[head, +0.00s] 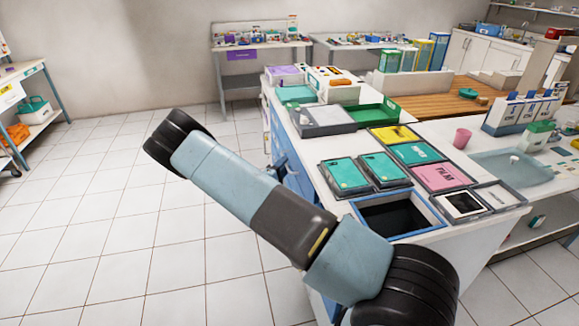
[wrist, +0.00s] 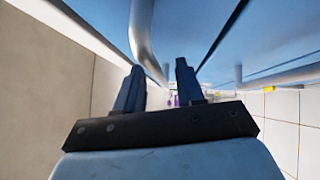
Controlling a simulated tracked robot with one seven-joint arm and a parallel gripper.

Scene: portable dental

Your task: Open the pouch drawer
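Blue drawer fronts (head: 291,168) line the left side of the white counter in the head view, partly hidden behind my arm. No label shows which one is the pouch drawer. In the wrist view a blue front (wrist: 190,25) fills the top, with a curved grey bar handle (wrist: 143,35) close to my gripper (wrist: 158,75). My gripper is open, its two dark fingers apart. The handle's bend appears in the gap between the fingertips; whether it touches either finger I cannot tell. In the head view my arm hides most of the gripper.
The counter top holds teal pouch boxes (head: 345,175), a pink box (head: 442,177), a green tray (head: 372,113) and a blue-rimmed dark bin (head: 400,216). A second handle (wrist: 285,75) is at right in the wrist view. Tiled floor (head: 110,220) left of the counter is clear.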

